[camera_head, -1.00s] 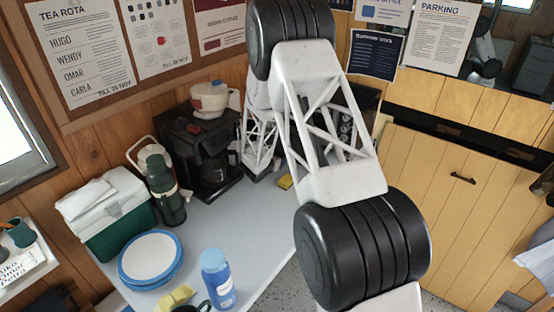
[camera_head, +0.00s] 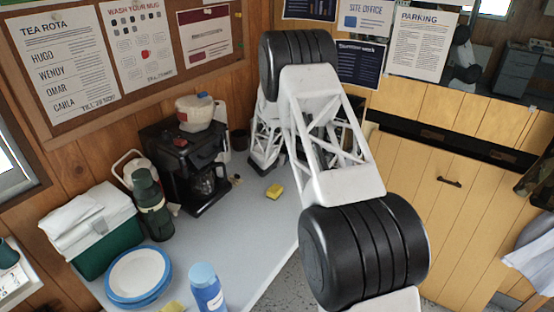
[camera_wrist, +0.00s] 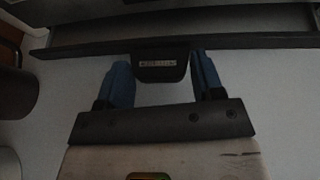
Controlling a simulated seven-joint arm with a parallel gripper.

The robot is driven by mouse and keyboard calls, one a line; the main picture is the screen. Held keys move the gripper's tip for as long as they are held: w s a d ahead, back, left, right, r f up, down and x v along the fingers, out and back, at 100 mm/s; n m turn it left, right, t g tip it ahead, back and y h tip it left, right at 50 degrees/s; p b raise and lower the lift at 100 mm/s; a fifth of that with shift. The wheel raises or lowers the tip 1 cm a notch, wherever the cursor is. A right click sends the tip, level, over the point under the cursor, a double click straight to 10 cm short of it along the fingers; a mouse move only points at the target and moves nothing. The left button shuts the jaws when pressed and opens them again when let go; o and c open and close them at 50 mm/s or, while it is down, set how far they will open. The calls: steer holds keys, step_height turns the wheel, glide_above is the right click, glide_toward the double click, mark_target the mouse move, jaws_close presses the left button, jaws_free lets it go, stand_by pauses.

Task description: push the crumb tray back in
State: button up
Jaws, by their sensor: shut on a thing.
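In the wrist view the crumb tray's dark front strip (camera_wrist: 255,41) runs across the upper part of the picture. A dark tab (camera_wrist: 161,66) with a small pale label stands out from its middle. My gripper (camera_wrist: 164,76) has its blue fingers on either side of this tab and is shut on it. The dark body of the appliance (camera_wrist: 215,16) lies just beyond the strip, with a lighter band between them. How far the tray stands out is hard to judge. In the head view my arm hides the gripper and the tray.
A coffee maker (camera_head: 175,154), a green flask (camera_head: 151,205), a cool box (camera_head: 108,250) and blue-rimmed plates (camera_head: 137,274) stand along the left of the table. A yellow sponge (camera_head: 274,191) lies near my arm. A blue bottle (camera_head: 207,291) stands at the front. The middle tabletop is clear.

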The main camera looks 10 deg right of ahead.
steer(key=o, duration=1.3)
steer(key=shift+c, duration=0.2)
steer(key=shift+s+a, duration=0.1)
steer(key=shift+a, duration=0.05)
steer(key=shift+v, duration=3.75)
